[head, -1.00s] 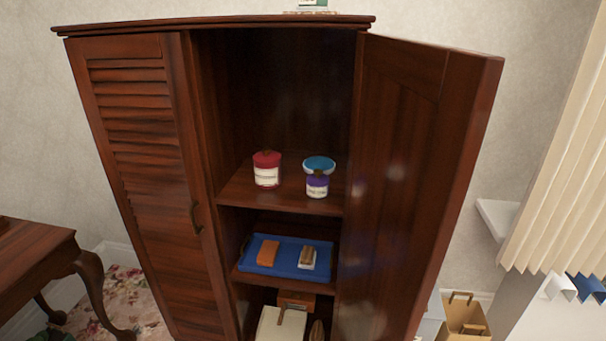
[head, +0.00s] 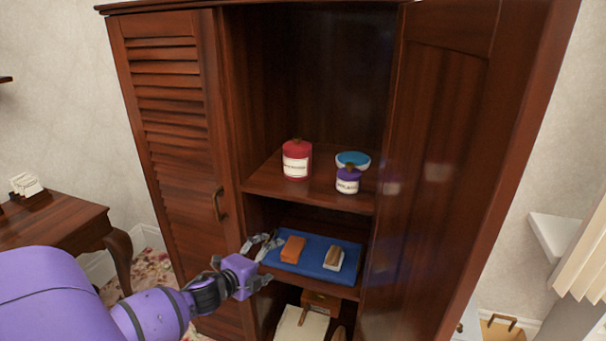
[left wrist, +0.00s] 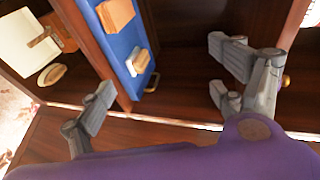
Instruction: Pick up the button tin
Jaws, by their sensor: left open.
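A red lidded tin (head: 297,160) with a white label stands on the upper open shelf of the cabinet. A smaller purple lidded jar (head: 348,181) with a white label stands to its right, in front of a blue bowl (head: 353,159). The labels are too small to read, so I cannot tell which is the button tin. My left gripper (head: 264,246) is open and empty, in front of the cabinet at about tray height, below and left of the containers. Its spread fingers also show in the left wrist view (left wrist: 163,82), where neither container shows. My right gripper is out of view.
A blue tray (head: 314,264) with an orange block (head: 292,249) and a brush-like item (head: 333,259) lies on the shelf below. The open cabinet door (head: 440,150) bounds the right side. A wooden table (head: 60,222) stands left.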

